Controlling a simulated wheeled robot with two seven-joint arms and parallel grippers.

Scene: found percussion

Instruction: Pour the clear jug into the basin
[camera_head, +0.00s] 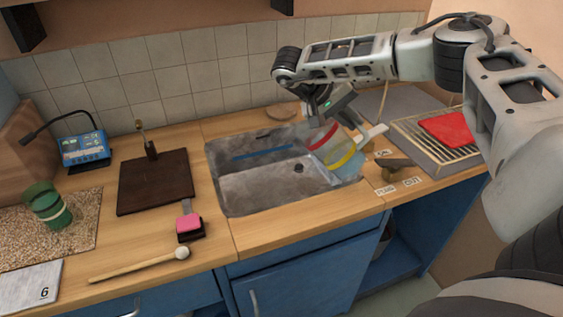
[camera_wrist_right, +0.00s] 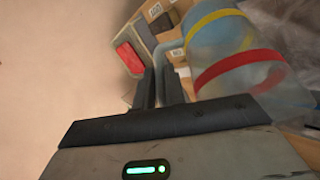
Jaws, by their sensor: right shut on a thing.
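The clear jug (camera_head: 330,155) has a red band and a yellow band. It hangs tilted over the right side of the grey basin (camera_head: 255,185), which is set into the wooden counter. My right gripper (camera_head: 345,112) is shut on the jug and holds it up from above. In the right wrist view, the fingers (camera_wrist_right: 162,84) are close together at the jug's side, and the jug (camera_wrist_right: 215,48) fills the upper right. I cannot tell whether any liquid is leaving it. A blue strip lies along the basin's back. My left gripper is not in view.
Right of the basin are a brown object (camera_head: 394,166), small labels (camera_head: 411,181) and a rack with a red pad (camera_head: 447,129). Left are a dark board (camera_head: 154,185), a pink-topped item (camera_head: 189,224), a mallet (camera_head: 140,266) and a green cup (camera_head: 48,204).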

